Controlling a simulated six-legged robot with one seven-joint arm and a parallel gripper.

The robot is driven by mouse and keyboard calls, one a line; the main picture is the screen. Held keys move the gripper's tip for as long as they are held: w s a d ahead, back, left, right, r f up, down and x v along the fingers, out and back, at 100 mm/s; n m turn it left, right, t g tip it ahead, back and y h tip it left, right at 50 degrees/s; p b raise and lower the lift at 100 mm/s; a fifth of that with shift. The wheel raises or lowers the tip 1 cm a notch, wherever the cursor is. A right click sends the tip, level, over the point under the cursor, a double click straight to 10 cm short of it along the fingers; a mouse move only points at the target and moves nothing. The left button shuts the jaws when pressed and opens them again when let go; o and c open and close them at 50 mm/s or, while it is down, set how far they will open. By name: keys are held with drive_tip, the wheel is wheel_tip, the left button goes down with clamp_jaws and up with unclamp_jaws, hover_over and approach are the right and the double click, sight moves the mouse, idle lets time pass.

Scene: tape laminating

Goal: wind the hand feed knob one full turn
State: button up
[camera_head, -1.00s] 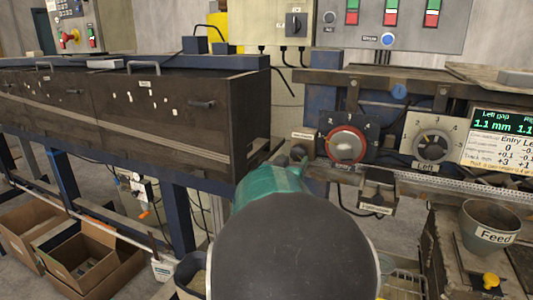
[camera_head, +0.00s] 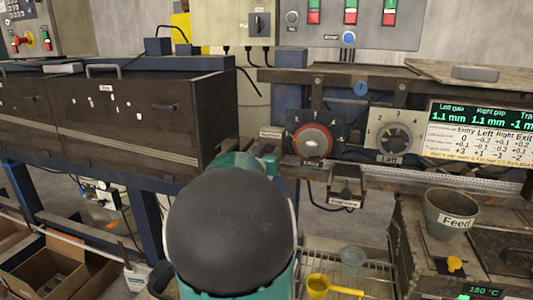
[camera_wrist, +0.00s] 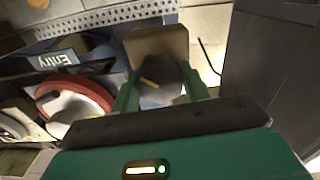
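The hand feed knob (camera_wrist: 160,86), dark grey with a yellow mark on its face, is between my gripper's two green fingers in the wrist view. My gripper (camera_wrist: 160,72) has one finger on each side of the knob, very close to it. Whether both fingers touch it is unclear.
Right of my gripper is a red-ringed dial (camera_head: 312,142), which also shows in the wrist view (camera_wrist: 72,98). A dark cabinet (camera_head: 130,115) stands close on the left. A Feed cup (camera_head: 450,212) is lower right.

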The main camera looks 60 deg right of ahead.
drive_tip(key=shift+m, duration=0.5)
drive_tip(key=m, duration=1.1)
drive_tip(key=shift+s+f+m, duration=0.1)
drive_tip(key=shift+s+m, duration=0.05)
drive_tip(key=shift+m, duration=0.25)
drive_tip(key=m, duration=1.3)
drive_tip(key=shift+f, duration=0.15)
drive_tip(key=o, duration=0.7)
